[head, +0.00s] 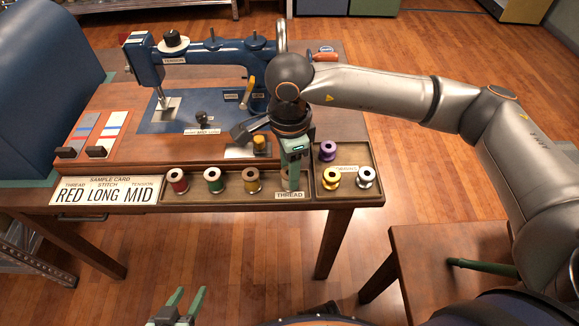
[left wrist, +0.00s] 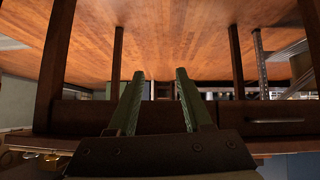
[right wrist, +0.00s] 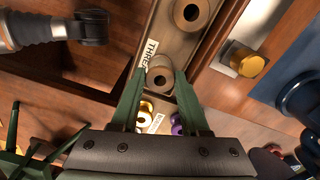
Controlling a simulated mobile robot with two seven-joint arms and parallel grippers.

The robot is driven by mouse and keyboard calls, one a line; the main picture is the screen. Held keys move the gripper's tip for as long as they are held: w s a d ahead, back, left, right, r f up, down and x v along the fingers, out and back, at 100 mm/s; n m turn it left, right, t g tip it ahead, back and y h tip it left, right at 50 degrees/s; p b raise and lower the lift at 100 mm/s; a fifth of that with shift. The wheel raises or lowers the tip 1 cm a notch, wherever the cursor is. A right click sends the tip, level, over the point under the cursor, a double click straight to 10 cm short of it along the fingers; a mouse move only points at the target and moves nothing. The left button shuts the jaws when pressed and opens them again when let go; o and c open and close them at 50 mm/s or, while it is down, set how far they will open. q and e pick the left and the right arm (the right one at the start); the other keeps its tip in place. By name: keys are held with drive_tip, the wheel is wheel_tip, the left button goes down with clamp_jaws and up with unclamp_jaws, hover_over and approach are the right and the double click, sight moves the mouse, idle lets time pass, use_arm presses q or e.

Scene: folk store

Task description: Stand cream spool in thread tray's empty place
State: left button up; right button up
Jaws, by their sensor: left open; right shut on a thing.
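My right gripper (head: 292,178) reaches down at the tray's right end, behind the THREAD label. It is shut on the cream spool (right wrist: 158,86), which shows upright between the fingertips in the right wrist view. In the head view the fingers mostly hide this spool. I cannot tell whether its base touches the tray floor. My left gripper (head: 183,301) is open and empty, low in front of the table.
A side tray (head: 357,196) right of the thread tray holds purple, yellow and silver spools. A blue sewing machine (head: 200,65) stands behind. The sample card (head: 105,192) lies left.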

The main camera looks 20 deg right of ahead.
drive_tip(key=o, duration=0.9)
drive_tip(key=shift+r, duration=0.15)
wheel_tip(320, 180, up, 12)
drive_tip(key=shift+p, duration=0.8)
